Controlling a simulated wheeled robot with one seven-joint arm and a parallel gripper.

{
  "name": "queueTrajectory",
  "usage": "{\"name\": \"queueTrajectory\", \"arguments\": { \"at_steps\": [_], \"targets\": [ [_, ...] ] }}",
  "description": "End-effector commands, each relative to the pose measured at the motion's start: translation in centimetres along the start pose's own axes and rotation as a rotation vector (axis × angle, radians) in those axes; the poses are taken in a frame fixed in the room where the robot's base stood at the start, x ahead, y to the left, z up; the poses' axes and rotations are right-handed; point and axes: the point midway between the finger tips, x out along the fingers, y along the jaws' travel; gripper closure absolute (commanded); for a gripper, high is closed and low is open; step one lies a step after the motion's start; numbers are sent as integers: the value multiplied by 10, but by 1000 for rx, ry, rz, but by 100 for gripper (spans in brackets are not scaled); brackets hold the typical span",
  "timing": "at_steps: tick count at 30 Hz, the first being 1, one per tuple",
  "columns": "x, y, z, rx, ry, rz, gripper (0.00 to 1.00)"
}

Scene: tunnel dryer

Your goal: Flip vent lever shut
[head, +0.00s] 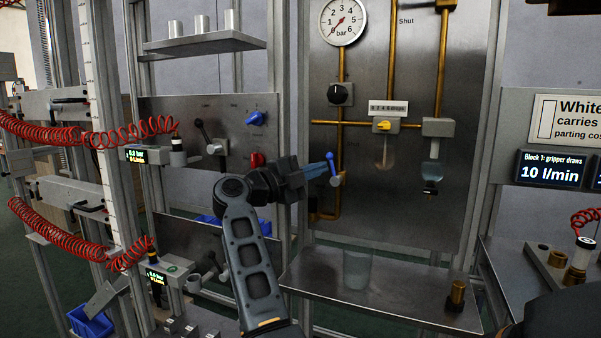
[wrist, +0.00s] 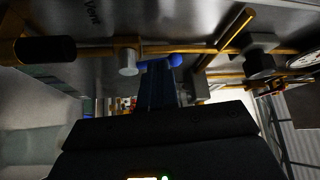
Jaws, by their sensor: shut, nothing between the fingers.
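The vent lever (head: 333,170) is a short blue handle with a round knob, on a silver hub on the lower brass pipe of the steel panel. It points up, tilted slightly left, in the head view. In the wrist view its blue knob (wrist: 176,60) is just beyond my fingertips, with the hub to the left. A "Vent" label (wrist: 92,12) shows at the top left there. My gripper (head: 326,168) is shut and empty, its blue fingers at the lever from the left; the fingers (wrist: 157,68) also show in the wrist view. I cannot tell whether they touch it.
A pressure gauge (head: 342,22), a black knob (head: 340,94) and a yellow handle (head: 383,126) are higher on the panel. Below, a steel shelf (head: 400,300) holds a clear beaker (head: 357,267) and a brass fitting (head: 457,294). Red coiled hoses (head: 50,130) hang at left.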

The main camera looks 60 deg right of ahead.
Motion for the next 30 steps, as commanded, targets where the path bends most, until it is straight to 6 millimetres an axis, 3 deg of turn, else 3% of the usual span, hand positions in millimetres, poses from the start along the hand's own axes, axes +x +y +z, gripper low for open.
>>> {"name": "queueTrajectory", "arguments": {
  "at_steps": [17,30],
  "targets": [
    [11,-1,-1,14,-1,9,100],
    [28,-2,-11,244,1,164,100]
  ]
}}
